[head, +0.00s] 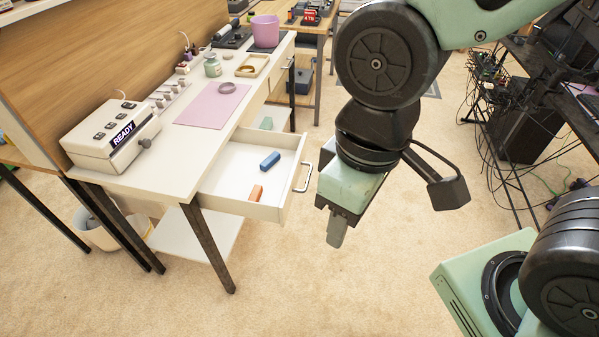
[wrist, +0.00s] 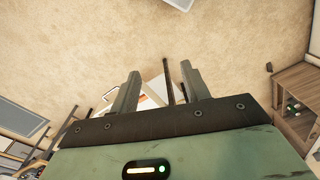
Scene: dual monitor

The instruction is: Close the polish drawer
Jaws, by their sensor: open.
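The open drawer (head: 240,203) sticks out from the front of the white workbench. It is a pale box holding a blue block (head: 270,160) and an orange block (head: 255,193). Its metal handle (head: 303,177) is on the front panel, facing my arm. My gripper (head: 337,236) hangs to the right of the drawer front, apart from the handle, pointing down. In the wrist view my gripper (wrist: 160,71) has its two fingers spread, with nothing held between them. Part of a pale surface and a dark bar show beyond the fingers; I cannot tell whether that surface is the drawer.
On the workbench (head: 185,150) are a READY device (head: 112,138), a pink mat (head: 213,107), a green jar (head: 212,66) and a pink pot (head: 265,31). Dark bench legs (head: 210,245) stand below. Carpet (head: 290,285) is clear in front of the drawer. A cabled desk is at right.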

